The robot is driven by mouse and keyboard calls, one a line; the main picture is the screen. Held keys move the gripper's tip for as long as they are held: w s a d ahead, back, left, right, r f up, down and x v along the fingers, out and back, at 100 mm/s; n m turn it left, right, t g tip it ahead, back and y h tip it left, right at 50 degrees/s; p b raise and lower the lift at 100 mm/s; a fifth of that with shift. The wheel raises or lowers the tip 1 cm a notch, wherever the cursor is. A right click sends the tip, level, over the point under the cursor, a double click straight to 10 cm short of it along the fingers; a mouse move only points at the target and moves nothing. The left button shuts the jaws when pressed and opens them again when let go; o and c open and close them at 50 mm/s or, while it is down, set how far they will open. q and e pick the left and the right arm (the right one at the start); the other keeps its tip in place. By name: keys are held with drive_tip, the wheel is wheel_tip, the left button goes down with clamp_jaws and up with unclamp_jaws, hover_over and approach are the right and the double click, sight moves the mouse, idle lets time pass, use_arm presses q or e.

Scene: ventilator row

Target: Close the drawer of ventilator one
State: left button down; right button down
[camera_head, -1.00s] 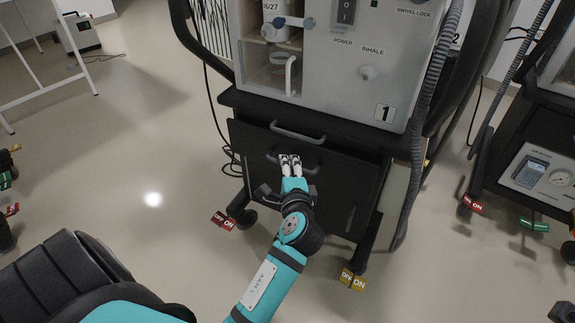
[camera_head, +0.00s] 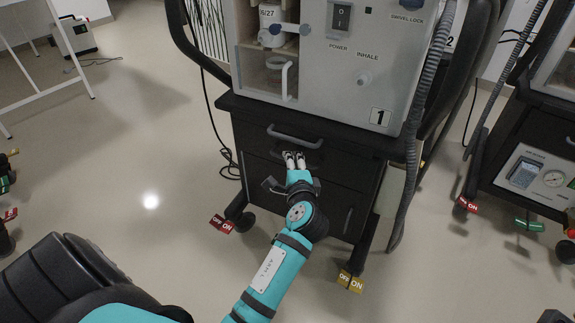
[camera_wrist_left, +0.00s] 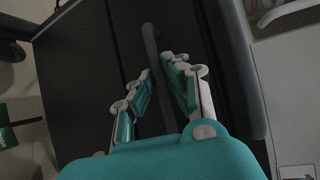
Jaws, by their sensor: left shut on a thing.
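Ventilator one (camera_head: 380,118), a grey unit marked 1, stands on a black cart with stacked drawers. The cart's top drawer handle (camera_head: 293,137) is a grey bar above my gripper. My left gripper (camera_head: 295,156) is at the handle of the drawer below it, and its fingers hide part of that handle. In the left wrist view, the fingers (camera_wrist_left: 161,88) are shut around the grey handle bar (camera_wrist_left: 151,42), which passes between them. Any remaining drawer gap is hard to judge against the black cart. My right gripper is not clearly seen.
A ribbed hose (camera_head: 412,150) hangs down the cart's right side. Red (camera_head: 221,223) and yellow (camera_head: 350,281) brake tags mark its casters. A second cart (camera_head: 535,175) stands at the right. The floor to the left is mostly clear.

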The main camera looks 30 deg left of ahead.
use_arm(q)
drive_tip(key=shift+w, duration=0.1)
drive_tip(key=c, duration=1.6)
unclamp_jaws()
drive_tip(key=shift+c, duration=0.2)
